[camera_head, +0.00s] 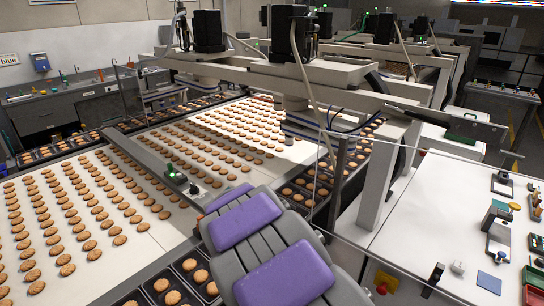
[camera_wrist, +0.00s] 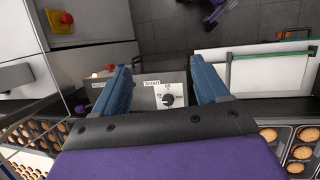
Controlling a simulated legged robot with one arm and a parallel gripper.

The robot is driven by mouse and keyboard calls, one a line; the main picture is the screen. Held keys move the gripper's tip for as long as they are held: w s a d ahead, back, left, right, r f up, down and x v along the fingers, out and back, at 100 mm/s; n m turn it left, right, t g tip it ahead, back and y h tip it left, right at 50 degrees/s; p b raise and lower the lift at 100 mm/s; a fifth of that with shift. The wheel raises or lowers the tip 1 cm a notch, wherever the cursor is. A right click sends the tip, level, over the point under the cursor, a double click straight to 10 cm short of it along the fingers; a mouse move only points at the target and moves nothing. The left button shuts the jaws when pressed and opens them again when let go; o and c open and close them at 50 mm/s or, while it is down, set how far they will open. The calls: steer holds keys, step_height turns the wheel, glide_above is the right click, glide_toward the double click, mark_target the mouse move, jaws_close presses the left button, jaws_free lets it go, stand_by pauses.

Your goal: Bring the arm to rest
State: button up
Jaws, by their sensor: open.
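My gripper (camera_wrist: 159,76) shows in the wrist view with its two blue fingers apart and nothing between them. In the head view, grey and purple parts of my own body fill the bottom centre, and the gripper itself does not show there.
Rows of biscuits lie on a white conveyor (camera_head: 150,245), with biscuit trays (camera_head: 180,285) along its edge. Gantry machinery (camera_head: 300,70) stands behind. A white worktable (camera_head: 430,215) with tools is at right. A red emergency button (camera_wrist: 66,18) is at upper left in the wrist view.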

steer(key=s+d+r+m+y+b, duration=0.1)
steer(key=s+d+r+m, duration=0.15)
steer(key=s+d, duration=0.3)
steer(key=s+d+r+m+y+b, duration=0.1)
steer(key=s+d+r+m+b, duration=0.1)
steer(key=s+d+m, duration=0.4)
steer(key=s+f+m+y+b, duration=0.1)
steer(key=s+y+b, duration=0.1)
steer(key=s, duration=1.3)
steer(key=shift+s+d+f+g, duration=0.15)
steer(key=shift+d+f+g, duration=0.1)
steer(key=shift+d+g, duration=0.15)
